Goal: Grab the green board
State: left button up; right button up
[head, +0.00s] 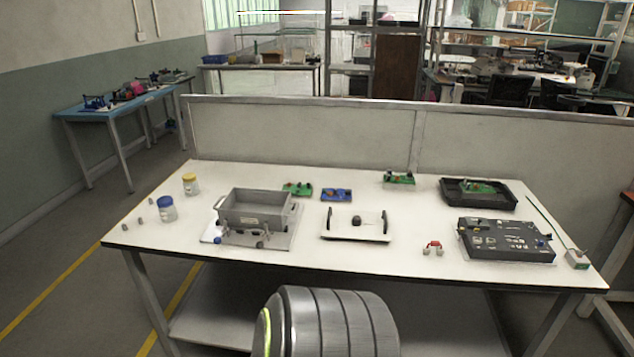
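Three green boards show on the white table (300,257). One green board (290,186) lies behind the grey bin, beside a blue board (336,197). A second green board (399,180) lies near the back edge, right of centre. A third green board (466,187) sits inside a black tray (450,196) at the back right. All carry small components, too small to make out well. Neither of my grippers is in view.
A grey bin (253,215) stands on a grey plate at left, near two jars (167,209). A white handled plate (343,225) is at centre. A dark panel box (506,254) and a small red item (433,245) are at right. A partition (300,130) stands behind the table.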

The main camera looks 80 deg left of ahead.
aim_at(299, 189)
jog(key=u, duration=2.75)
